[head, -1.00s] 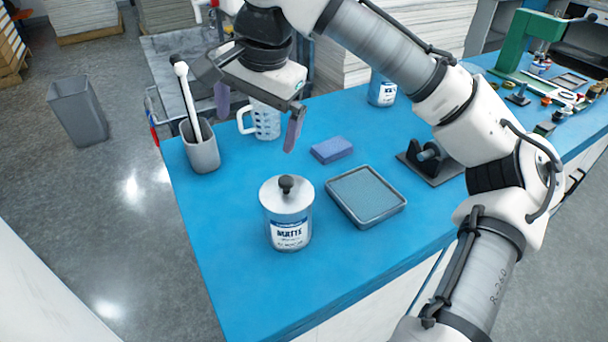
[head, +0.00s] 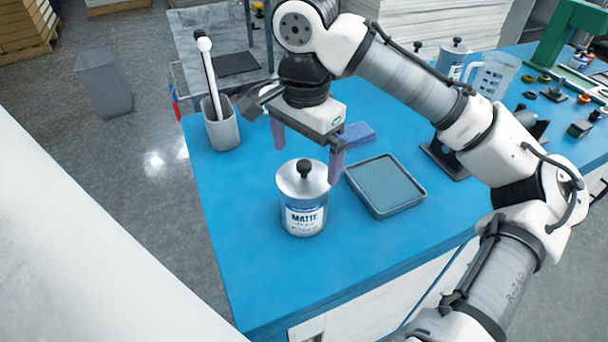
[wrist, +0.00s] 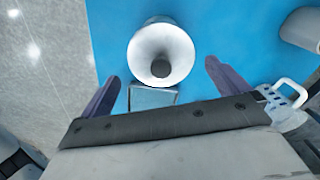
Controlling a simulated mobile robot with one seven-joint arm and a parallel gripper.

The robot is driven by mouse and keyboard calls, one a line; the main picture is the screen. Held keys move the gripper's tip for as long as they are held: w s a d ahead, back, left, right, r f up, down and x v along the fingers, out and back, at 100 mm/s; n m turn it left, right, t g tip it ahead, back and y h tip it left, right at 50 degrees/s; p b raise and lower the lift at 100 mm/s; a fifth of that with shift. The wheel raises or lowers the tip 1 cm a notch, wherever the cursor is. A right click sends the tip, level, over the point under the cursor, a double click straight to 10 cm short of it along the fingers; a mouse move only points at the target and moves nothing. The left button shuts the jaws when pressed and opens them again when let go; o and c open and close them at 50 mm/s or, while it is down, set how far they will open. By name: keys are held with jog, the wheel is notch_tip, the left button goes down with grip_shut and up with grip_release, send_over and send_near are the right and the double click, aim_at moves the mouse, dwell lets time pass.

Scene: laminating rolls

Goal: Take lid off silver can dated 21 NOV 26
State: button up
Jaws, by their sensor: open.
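The silver can (head: 303,218) with a white label reading MATTE stands upright on the blue bench; its date is too small to read. Its silver lid (head: 290,183) with a black knob (head: 304,168) is on. My gripper (head: 307,166) is open and empty, its purple fingers pointing down just behind and above the can, the right finger overlapping the lid's right edge in the picture. In the wrist view the can (wrist: 177,45) and its dark knob (wrist: 160,69) lie ahead, between the lines of the two spread fingers. A second can (head: 451,65) stands farther back.
A grey tray (head: 424,193) lies right of the can, with a blue-purple sponge (head: 357,135) behind it. A grey holder (head: 221,132) with a white-handled tool stands back left. A clear jug (head: 494,78) stands back right. The bench front is clear.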

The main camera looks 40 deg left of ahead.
aim_at(304, 163)
jog(key=shift+f, duration=2)
jog(key=shift+a, duration=0.1)
jog(key=c, duration=0.7)
jog(key=shift+r, duration=0.15)
